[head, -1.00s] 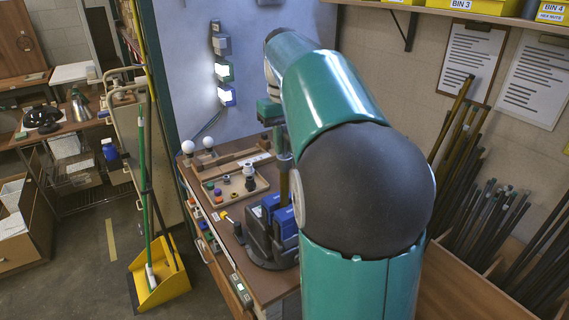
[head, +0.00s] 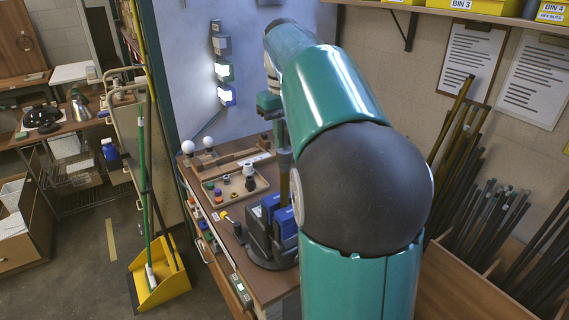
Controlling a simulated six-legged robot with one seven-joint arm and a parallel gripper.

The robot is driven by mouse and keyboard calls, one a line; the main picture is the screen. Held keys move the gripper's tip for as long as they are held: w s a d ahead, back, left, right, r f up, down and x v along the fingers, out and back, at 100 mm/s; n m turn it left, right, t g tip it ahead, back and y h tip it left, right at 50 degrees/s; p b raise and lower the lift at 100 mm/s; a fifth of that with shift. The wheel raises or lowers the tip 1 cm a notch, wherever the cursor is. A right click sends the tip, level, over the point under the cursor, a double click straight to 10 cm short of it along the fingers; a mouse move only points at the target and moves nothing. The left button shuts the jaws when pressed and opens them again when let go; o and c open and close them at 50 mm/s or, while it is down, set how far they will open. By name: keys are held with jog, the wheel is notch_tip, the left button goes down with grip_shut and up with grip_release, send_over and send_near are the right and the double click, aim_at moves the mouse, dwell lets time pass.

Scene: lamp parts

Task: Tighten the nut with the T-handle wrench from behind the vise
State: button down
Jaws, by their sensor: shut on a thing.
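A blue and dark vise (head: 262,232) stands on the bench. An upright brass-coloured rod (head: 284,186) rises by it, partly behind my arm. My gripper (head: 270,106) is above the vise and partly hidden by my arm. It is shut, apparently on the T-handle wrench, whose grey upright part (head: 283,150) seems to show just over the rod. I cannot tell whether the wrench touches the nut, and the nut cannot be made out.
A wooden tray (head: 262,187) with small parts and white bulbs (head: 188,147) lie left of and behind the vise. A bin of dark rods (head: 480,235) is at right. A yellow dustpan (head: 158,280) stands on the floor at left.

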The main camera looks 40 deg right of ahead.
aim_at(284, 121)
jog(key=shift+r, duration=1.2)
jog(key=shift+r, duration=2)
jog(key=shift+f, duration=0.15)
